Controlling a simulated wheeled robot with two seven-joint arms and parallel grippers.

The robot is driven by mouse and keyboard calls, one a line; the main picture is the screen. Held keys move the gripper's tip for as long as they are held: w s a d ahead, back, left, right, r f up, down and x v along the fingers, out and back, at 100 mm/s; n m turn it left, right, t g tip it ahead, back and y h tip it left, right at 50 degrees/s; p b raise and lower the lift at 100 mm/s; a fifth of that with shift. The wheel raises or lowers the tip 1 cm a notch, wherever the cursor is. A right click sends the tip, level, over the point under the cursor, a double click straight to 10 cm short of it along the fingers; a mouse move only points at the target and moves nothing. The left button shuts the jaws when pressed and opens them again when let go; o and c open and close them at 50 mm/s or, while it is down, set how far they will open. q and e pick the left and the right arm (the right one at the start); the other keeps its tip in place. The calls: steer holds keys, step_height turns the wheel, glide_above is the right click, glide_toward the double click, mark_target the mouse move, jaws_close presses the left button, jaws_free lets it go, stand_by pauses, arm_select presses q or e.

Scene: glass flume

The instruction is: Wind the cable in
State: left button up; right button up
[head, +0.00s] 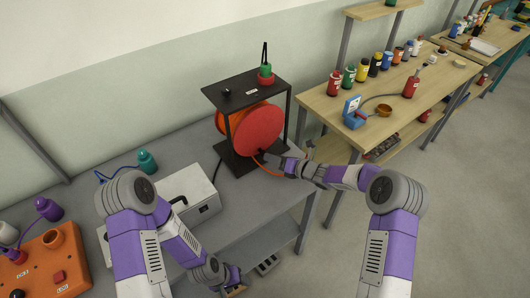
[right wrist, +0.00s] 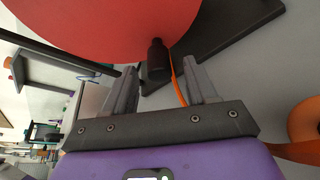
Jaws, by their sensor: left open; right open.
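The red-orange cable reel (head: 259,128) hangs in a black frame (head: 243,94) on the grey bench. It fills the top of the right wrist view (right wrist: 120,25). A black crank handle (right wrist: 157,62) sticks out from the reel's face. My right gripper (head: 264,156) is open at the reel's lower edge, its fingers on either side of the handle and apart from it. The orange cable (head: 266,171) runs down from the reel; it also shows beside the handle in the right wrist view (right wrist: 177,82). My left gripper (head: 234,279) is open and low, in front of the bench, away from the reel.
A white-grey box (head: 192,193) stands on the bench left of the reel. An orange control box (head: 45,265) is at far left. A teal bottle (head: 147,161) stands at the back. A wooden table (head: 390,110) with several bottles is at right. Floor at right is clear.

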steer(key=shift+x, duration=2.6)
steer(key=shift+a, duration=0.1)
steer(key=shift+c, duration=0.5)
jaws_close()
